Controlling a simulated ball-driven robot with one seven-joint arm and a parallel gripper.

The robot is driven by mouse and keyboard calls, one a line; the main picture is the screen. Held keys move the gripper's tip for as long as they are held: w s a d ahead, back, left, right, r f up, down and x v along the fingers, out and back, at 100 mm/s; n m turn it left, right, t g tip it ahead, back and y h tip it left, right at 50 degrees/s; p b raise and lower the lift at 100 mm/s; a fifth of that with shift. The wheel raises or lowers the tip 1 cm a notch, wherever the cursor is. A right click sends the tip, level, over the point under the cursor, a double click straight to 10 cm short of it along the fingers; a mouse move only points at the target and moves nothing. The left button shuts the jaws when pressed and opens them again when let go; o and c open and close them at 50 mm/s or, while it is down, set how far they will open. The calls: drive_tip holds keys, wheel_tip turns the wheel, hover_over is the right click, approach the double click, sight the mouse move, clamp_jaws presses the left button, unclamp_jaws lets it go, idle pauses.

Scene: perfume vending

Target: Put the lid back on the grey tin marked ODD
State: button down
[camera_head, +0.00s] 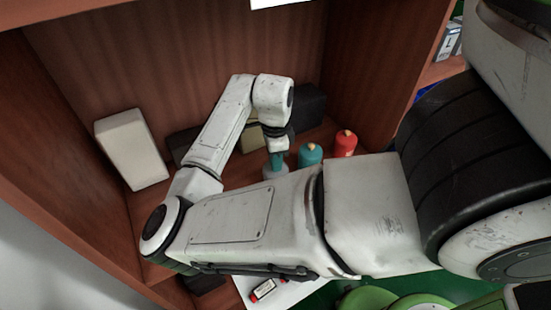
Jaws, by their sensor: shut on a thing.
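My gripper (277,158) reaches down at the back of the wooden compartment and is shut on a small pale grey thing (274,173). A narrow teal part shows between my dark wrist and this grey thing; I cannot tell whether it is my fingers or part of what is held. My forearm hides the lower side of the grey thing. I cannot make out the mark ODD, or tell the grey tin and its lid apart.
A teal container (310,155) and a red container (345,143), each with a yellowish top, stand close to the right of my gripper. A cream box (132,149) leans at left. Dark boxes (310,106) stand behind. A red and black item (263,290) lies on a white surface in front.

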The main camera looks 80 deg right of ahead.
drive_tip(key=shift+c, duration=2.3)
unclamp_jaws()
drive_tip(key=shift+r, duration=0.1)
drive_tip(key=shift+r+p, duration=2.65)
drive_tip(key=shift+r, duration=0.8)
clamp_jaws()
